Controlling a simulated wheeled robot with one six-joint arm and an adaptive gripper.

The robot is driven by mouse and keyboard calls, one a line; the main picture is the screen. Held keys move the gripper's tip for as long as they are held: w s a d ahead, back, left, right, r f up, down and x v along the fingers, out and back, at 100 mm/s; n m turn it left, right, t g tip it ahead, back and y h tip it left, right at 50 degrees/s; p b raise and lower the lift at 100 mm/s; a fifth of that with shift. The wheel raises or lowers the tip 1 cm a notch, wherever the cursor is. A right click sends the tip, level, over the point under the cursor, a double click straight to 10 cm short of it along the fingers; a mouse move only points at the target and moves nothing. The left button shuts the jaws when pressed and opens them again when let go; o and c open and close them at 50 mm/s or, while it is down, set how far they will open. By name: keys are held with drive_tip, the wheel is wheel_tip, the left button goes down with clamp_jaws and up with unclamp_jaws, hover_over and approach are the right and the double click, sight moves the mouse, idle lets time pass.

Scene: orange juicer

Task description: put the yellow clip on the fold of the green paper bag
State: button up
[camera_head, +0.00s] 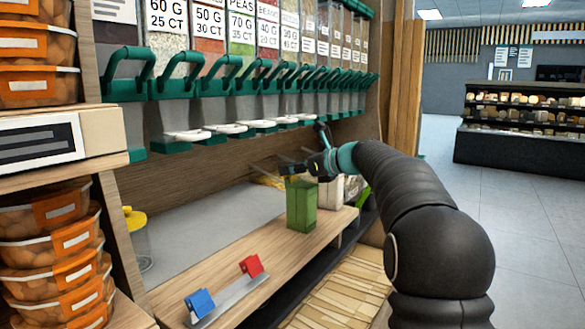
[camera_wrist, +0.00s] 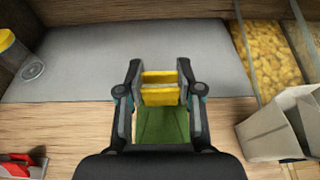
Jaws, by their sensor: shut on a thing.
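In the wrist view my gripper (camera_wrist: 160,86) is shut on the yellow clip (camera_wrist: 160,98), which sits between its two fingers. The green paper bag (camera_wrist: 163,125) shows below and behind the clip, between the fingers. In the head view the bag (camera_head: 301,207) stands upright on the wooden counter, and my gripper (camera_head: 302,172) is at its top. The clip is small and mostly hidden by the gripper in the head view. I cannot tell whether the clip touches the fold of the bag.
A blue clip (camera_head: 200,303) and a red clip (camera_head: 251,266) sit on a metal strip at the counter's front. A jar with a yellow lid (camera_head: 135,222) stands at left. A pale open box (camera_wrist: 278,130) stands right of the bag. Dispensers with green handles (camera_head: 222,74) hang above.

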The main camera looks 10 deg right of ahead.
drive_tip(key=o, duration=0.8)
drive_tip(key=v, duration=1.2)
